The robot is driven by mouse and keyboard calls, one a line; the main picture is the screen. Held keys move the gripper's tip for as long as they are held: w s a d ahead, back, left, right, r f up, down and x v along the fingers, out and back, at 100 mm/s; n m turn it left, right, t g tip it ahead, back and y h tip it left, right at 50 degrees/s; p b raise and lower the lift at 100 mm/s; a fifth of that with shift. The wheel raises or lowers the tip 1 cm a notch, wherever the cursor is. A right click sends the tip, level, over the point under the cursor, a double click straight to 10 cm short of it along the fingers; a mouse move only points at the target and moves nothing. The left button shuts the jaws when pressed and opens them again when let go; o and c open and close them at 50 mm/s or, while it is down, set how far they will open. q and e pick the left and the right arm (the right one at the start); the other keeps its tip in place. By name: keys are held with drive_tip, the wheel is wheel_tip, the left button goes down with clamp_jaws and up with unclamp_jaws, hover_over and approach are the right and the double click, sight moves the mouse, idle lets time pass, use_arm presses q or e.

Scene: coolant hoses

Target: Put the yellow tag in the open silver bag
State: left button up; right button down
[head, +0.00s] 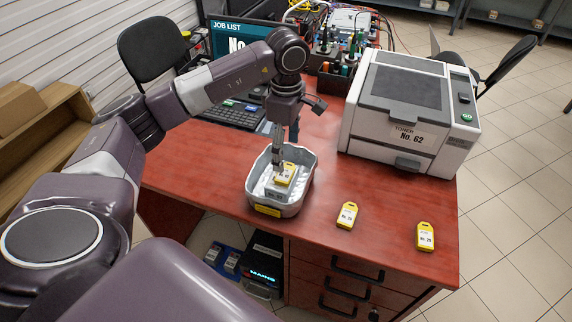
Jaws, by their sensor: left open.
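The open silver bag (304,187) stands on the red-brown desk, with a yellow label on its front rim. A yellow tag (285,179) with a white label lies inside the bag's opening, above or on a pale item whose details are too small to tell. My left gripper (279,160) points down into the bag, its fingers open and right at the tag's upper left edge. I cannot tell whether a finger touches the tag. Two more yellow tags, one in the middle (347,215) and one at the right (425,237), lie on the desk. My right gripper is out of view.
A grey and white toner printer (408,105) stands behind the tags. A keyboard (232,113), a monitor (235,38) reading "JOB LIST" and a dark pen holder (335,82) are farther back.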

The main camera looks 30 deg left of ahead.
use_arm(q)
wheel_tip(320, 180, up, 5)
drive_tip(key=shift+r, duration=0.15)
idle(0.6)
